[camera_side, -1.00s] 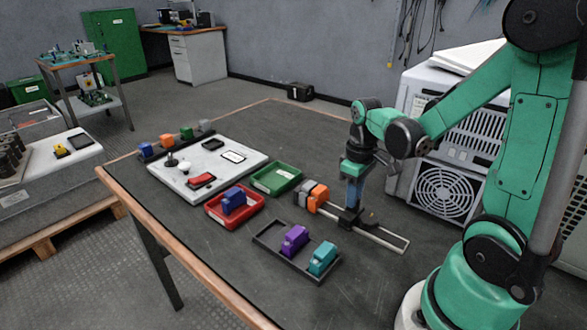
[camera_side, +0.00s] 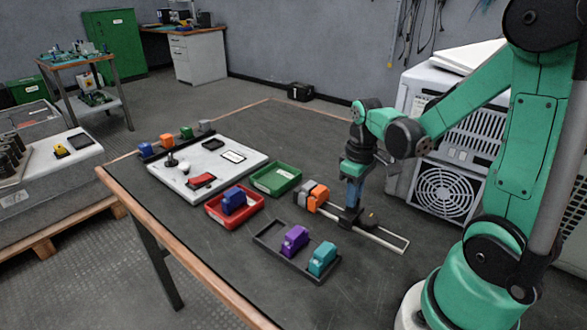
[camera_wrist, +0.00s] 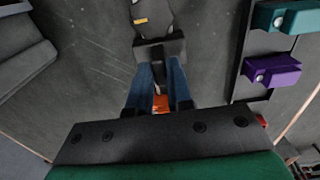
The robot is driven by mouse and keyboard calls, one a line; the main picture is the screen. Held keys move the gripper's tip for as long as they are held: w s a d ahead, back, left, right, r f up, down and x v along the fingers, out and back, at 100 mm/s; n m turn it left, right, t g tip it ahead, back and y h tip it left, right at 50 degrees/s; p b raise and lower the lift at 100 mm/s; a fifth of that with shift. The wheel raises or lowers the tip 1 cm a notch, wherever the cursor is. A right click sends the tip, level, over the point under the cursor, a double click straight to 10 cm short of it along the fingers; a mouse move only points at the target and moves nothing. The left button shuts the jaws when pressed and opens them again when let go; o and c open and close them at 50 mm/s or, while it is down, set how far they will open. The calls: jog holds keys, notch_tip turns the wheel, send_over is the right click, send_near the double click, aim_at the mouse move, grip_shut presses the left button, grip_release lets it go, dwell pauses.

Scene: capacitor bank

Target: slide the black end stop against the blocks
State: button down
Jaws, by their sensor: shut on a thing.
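The black end stop (camera_side: 347,215) sits on the pale rail (camera_side: 392,243). My gripper (camera_side: 352,205) comes down from above with its blue fingers shut on it. In the wrist view, the end stop (camera_wrist: 160,50) shows across the tips of the fingers (camera_wrist: 158,75). The blocks, grey and orange (camera_side: 318,196), sit together at the rail's left end. A short gap seems to lie between the orange block and the end stop in the side view. In the wrist view, only a bit of orange (camera_wrist: 160,103) shows between the fingers.
A black tray (camera_side: 285,258) with a purple and a teal block lies in front of the rail. A dark piece (camera_side: 370,219) lies just right of the end stop.

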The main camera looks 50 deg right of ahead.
jog(key=shift+w, duration=3.05)
jog(key=c, duration=1)
grip_release()
notch_tip(320, 180, up, 7)
